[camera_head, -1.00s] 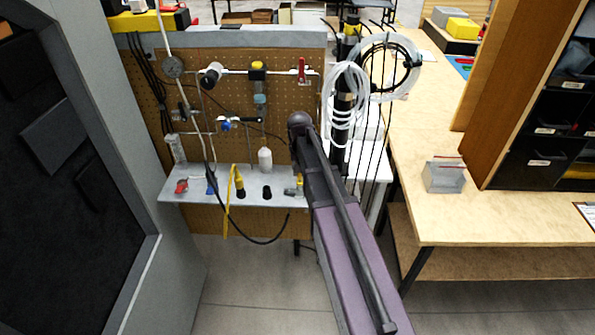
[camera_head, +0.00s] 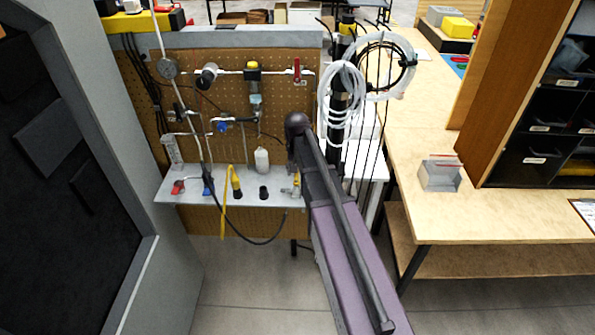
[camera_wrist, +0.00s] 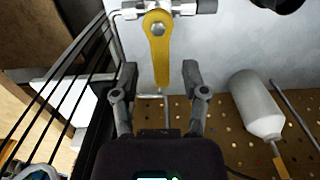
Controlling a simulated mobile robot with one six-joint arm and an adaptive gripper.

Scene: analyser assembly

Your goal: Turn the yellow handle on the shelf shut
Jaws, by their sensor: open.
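The yellow handle (camera_wrist: 158,45) is a flat lever bolted to a metal valve (camera_wrist: 182,7) on the pale shelf (camera_wrist: 222,45). In the wrist view it points down from its bolt toward my gripper (camera_wrist: 159,78). My gripper is open, with one finger on each side of the lever's free end. A gap shows between each finger and the lever; their relative depth is hard to tell. In the head view, the handle (camera_head: 297,182) is small at the shelf's (camera_head: 222,195) right end, beside my arm, and my gripper is hidden behind the arm.
A white bottle (camera_wrist: 256,105) lies to the right in the wrist view; black cables (camera_wrist: 62,75) run on the left. Other fittings stand along the shelf, before a pegboard (camera_head: 205,125) with pipes. A hose stand (camera_head: 342,110) is right of my arm.

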